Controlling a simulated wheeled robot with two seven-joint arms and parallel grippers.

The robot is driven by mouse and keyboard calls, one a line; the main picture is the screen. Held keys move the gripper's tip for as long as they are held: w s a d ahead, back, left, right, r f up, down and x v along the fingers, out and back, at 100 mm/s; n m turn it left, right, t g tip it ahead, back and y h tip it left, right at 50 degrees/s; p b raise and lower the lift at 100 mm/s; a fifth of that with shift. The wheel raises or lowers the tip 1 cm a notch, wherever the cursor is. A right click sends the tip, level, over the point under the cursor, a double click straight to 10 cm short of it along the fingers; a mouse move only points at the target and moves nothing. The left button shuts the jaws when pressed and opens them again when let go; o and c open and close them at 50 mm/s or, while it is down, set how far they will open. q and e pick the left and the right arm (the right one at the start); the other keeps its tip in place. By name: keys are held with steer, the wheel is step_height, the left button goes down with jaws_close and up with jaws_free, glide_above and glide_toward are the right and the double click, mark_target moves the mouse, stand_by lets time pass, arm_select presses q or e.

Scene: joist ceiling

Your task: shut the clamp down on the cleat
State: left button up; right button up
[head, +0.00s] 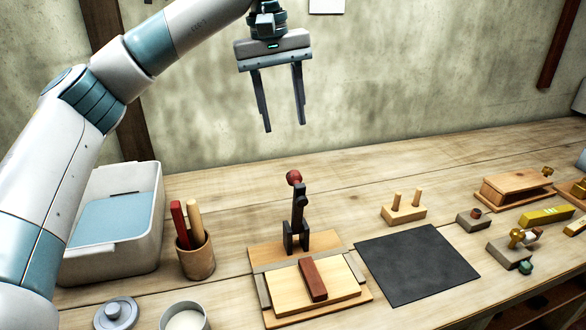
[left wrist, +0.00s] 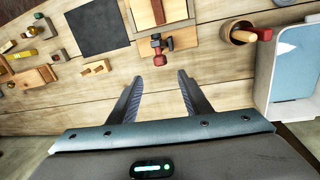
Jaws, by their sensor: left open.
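The clamp (head: 297,217) has a dark metal body and an upright handle with a red knob on top. It stands at the back of a wooden base board (head: 280,250). The cleat (head: 312,280), a reddish-brown bar, lies on a pale board in front of the clamp. My left gripper (head: 284,128) is open and empty, pointing down above and behind the clamp, apart from it. In the left wrist view, the clamp's knob (left wrist: 157,60) shows just beyond the open fingers (left wrist: 158,72). My right gripper is not in view.
A cup (head: 196,258) with red and tan handles stands left of the clamp, beside a grey bin (head: 118,262). A dark mat (head: 415,264) lies to the right, with a pegged block (head: 403,213) behind it. Several wood and brass pieces lie farther right.

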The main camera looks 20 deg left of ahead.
arm_select(q)
steer(key=p, duration=0.2)
glide_above(293, 172)
steer(key=f, duration=0.5)
steer(key=a+f, duration=0.1)
steer(key=f, duration=0.1)
steer(key=shift+s+f, duration=0.25)
steer(key=shift+f, duration=0.05)
steer(key=f, duration=0.2)
steer(key=f+p, duration=0.1)
steer(key=f, duration=0.1)
steer(key=d+f, duration=0.1)
steer(key=f, duration=0.1)
steer(key=shift+w, duration=0.2)
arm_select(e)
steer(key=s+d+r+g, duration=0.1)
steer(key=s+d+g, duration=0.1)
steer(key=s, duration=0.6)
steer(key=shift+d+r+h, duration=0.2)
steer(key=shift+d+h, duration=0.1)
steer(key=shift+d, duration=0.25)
arm_select(q)
steer(key=shift+c, duration=0.2)
jaws_close()
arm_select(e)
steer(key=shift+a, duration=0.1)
